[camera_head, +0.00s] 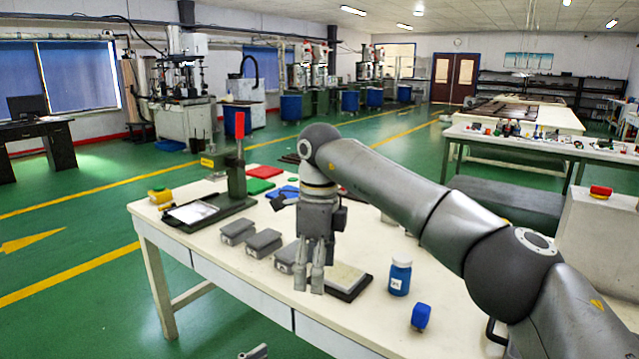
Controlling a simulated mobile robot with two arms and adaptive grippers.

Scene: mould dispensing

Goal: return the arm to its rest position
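My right arm reaches in from the right over the white table (390,322). Its gripper (309,279) hangs pointing down, in front of the grey blocks and left of a dark tray with a pale slab (346,281). Its two fingertips look slightly apart, with nothing seen between them. Whether they touch anything below cannot be told. A small grey tip at the bottom edge (255,352) may be part of my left gripper; its fingers cannot be made out.
Several grey blocks (238,231) stand in a row on the table. A blue bottle (400,277) and a blue cap-like piece (421,317) stand at right.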

